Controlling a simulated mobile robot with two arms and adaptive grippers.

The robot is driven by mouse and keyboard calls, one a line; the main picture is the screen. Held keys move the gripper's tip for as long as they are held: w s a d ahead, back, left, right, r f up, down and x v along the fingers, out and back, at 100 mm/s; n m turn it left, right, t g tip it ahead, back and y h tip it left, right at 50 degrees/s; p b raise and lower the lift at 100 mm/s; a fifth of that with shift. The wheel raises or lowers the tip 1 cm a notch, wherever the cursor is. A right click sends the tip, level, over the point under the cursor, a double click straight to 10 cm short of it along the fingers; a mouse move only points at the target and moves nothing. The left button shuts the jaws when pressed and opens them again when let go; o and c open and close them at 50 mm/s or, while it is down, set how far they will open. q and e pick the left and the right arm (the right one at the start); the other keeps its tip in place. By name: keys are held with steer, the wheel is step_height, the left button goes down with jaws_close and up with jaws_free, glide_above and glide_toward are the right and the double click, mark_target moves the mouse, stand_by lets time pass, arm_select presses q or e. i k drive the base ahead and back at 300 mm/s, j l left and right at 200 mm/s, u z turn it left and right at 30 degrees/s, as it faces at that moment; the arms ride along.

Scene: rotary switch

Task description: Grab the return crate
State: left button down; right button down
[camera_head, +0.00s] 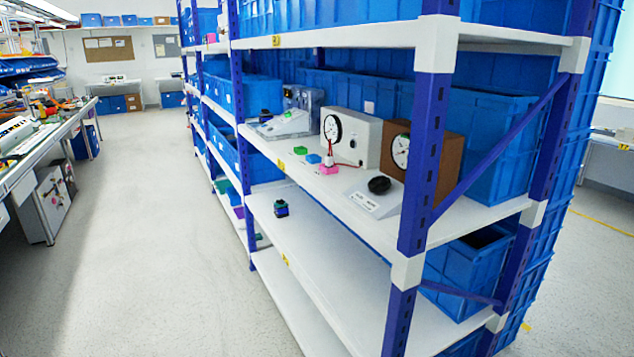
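Several blue crates stand on the blue and white shelf rack, and I cannot tell which of them is the return crate. One large blue crate (493,145) is at the right end of the middle shelf, behind the brown box. An open blue crate (468,270) is on the lower shelf at the right, partly hidden by the rack's front post. Another blue crate (262,153) stands further left along the rack. Neither of my grippers is in view.
The middle shelf (300,172) bears a white dial box (352,138), a brown dial box (436,147), a black rotary knob (379,186) on a white base and small coloured blocks. A workbench (50,145) runs along the left. The floor aisle (150,230) between is clear.

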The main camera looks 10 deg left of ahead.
mark_target(232, 197)
steer(key=i+j, duration=2.15)
steer(key=i+j+u, duration=0.1)
steer(key=i+j, duration=2.05)
